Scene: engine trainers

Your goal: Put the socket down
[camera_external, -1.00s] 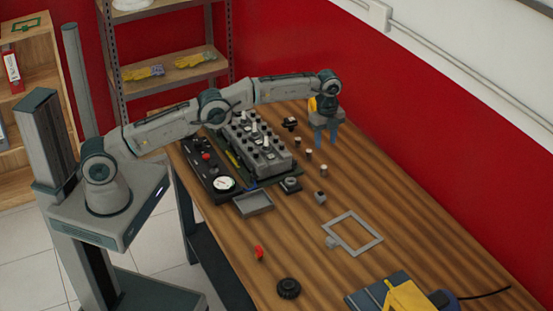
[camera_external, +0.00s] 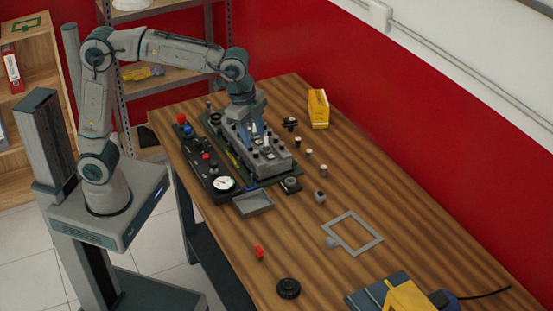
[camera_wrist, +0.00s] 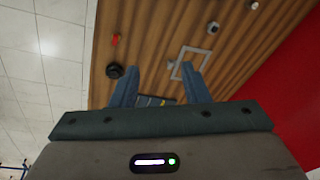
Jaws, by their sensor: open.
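My gripper (camera_external: 254,136) is open above the grey engine block (camera_external: 272,161) in the external view, its blue fingers pointing down near the upright plugs. It hides part of the block's far half. In the wrist view the fingers (camera_wrist: 161,73) are spread, with no socket visible between them. Several small, pale-topped cylinders stand in a row on the table right of the block, such as this one (camera_external: 308,154); they may be sockets. A darker small piece (camera_external: 320,197) stands nearer. I cannot tell which one is the task's socket.
A black panel with a gauge (camera_external: 224,183) lies left of the block, with a grey tray (camera_external: 253,204) in front. A yellow box (camera_external: 318,109) stands at the back right. A grey square frame (camera_external: 353,234), red piece (camera_external: 259,252) and black knob (camera_external: 288,288) lie on the table (camera_external: 420,250).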

